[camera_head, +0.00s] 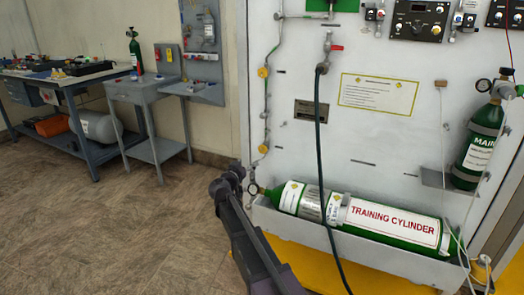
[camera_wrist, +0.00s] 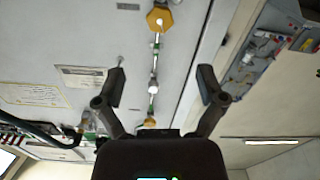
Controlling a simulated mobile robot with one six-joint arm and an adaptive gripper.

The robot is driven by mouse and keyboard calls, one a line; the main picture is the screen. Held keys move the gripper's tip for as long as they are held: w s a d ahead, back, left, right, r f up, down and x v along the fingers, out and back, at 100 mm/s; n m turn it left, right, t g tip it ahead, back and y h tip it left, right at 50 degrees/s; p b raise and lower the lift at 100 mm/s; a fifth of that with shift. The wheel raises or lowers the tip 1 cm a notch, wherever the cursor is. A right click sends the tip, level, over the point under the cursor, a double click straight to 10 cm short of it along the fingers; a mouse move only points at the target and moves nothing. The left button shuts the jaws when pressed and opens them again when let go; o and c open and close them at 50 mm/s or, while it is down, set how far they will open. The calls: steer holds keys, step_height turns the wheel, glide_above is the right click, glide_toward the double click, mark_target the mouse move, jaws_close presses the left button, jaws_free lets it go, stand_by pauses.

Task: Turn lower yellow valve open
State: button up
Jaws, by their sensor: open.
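The lower yellow valve (camera_head: 264,148) is a small yellow knob on the thin vertical pipe at the panel's left side. The upper yellow valve (camera_head: 263,72) is on the same pipe above it. The wrist view looks upside down; there the lower valve (camera_wrist: 160,19) is a yellow knob at the top centre, past the fingertips, and the upper valve (camera_wrist: 149,122) is partly hidden behind my gripper. My gripper (camera_wrist: 162,80) is open and empty, with the pipe showing between its fingers. In the head view my dark arm ends just below and left of the lower valve, apart from it.
The green training cylinder (camera_head: 390,222) lies in a grey trough (camera_head: 350,246) below and right. A dark hose (camera_head: 318,130) hangs down the panel. A gauge (camera_head: 252,189) sits by the cylinder's left end. A grey bench (camera_head: 140,90) stands left; the floor between is clear.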

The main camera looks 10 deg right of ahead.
mark_target(262, 149)
steer(key=x, duration=1.2)
steer(key=shift+w+d, duration=0.15)
steer(key=shift+w, duration=0.1)
steer(key=c, duration=1.1)
